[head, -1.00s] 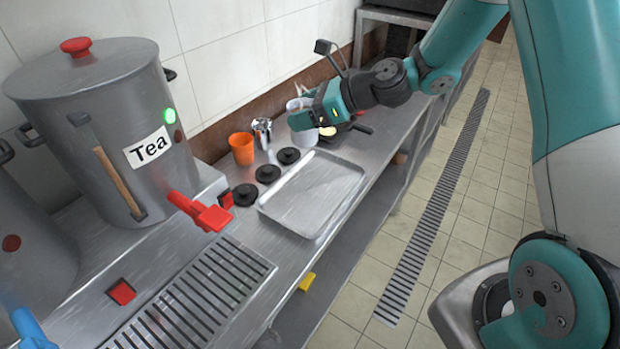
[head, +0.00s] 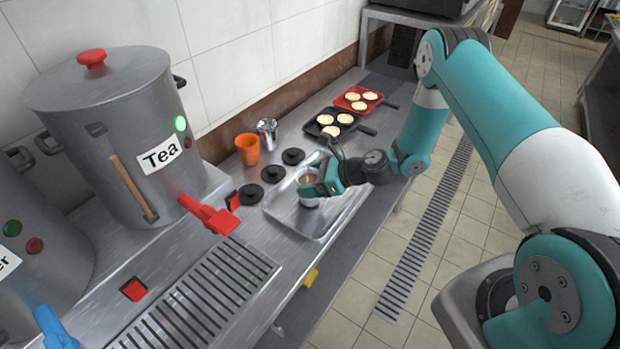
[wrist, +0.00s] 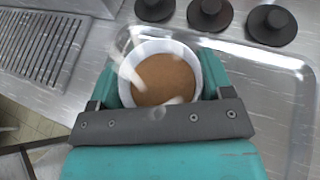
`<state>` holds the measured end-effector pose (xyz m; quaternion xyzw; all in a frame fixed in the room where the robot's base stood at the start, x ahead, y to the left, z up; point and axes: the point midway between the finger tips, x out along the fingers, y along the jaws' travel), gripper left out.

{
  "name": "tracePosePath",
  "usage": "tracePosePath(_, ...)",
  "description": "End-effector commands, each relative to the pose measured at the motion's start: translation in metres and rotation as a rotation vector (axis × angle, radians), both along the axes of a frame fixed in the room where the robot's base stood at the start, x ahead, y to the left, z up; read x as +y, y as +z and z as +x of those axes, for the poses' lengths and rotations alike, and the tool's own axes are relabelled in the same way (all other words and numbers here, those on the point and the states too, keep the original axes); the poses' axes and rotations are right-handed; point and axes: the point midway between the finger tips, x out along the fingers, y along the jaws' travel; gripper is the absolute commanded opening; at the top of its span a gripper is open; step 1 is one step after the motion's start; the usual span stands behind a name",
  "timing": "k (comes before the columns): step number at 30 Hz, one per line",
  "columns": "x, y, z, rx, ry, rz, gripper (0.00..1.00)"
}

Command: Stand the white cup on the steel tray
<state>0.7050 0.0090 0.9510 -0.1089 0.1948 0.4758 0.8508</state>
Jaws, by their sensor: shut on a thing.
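The white cup (head: 308,201) is upright between the fingers of my gripper (head: 314,188), which is shut on it. In the wrist view the cup (wrist: 168,78) shows from above with brown liquid in it and a finger on each side. The steel tray (head: 318,228) lies flat on the counter. The tray also shows in the wrist view (wrist: 285,95). I cannot tell whether the cup's base touches the tray; my fingers hide part of the cup.
Black round knobs (head: 272,173) line the tray's left side. An orange cup (head: 247,149) and a metal cup (head: 267,133) stand behind them. A black pan (head: 327,124) and a red pan (head: 357,99) lie farther back. The tea urn (head: 125,130) stands left. The tray's near part is clear.

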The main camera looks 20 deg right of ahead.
Motion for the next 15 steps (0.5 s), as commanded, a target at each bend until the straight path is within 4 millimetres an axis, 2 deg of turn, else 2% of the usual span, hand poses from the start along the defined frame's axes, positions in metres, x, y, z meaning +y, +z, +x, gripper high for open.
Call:
tracePosePath(13, -0.0001, -0.0095, 0.0004, -0.002, 0.000, 0.000, 0.39)
tracePosePath(14, -0.0003, -0.0087, 0.0003, -0.001, 0.000, -0.001, 0.78)
tracePosePath(15, -0.0003, -0.0081, 0.0002, -0.001, 0.000, -0.001, 0.87)
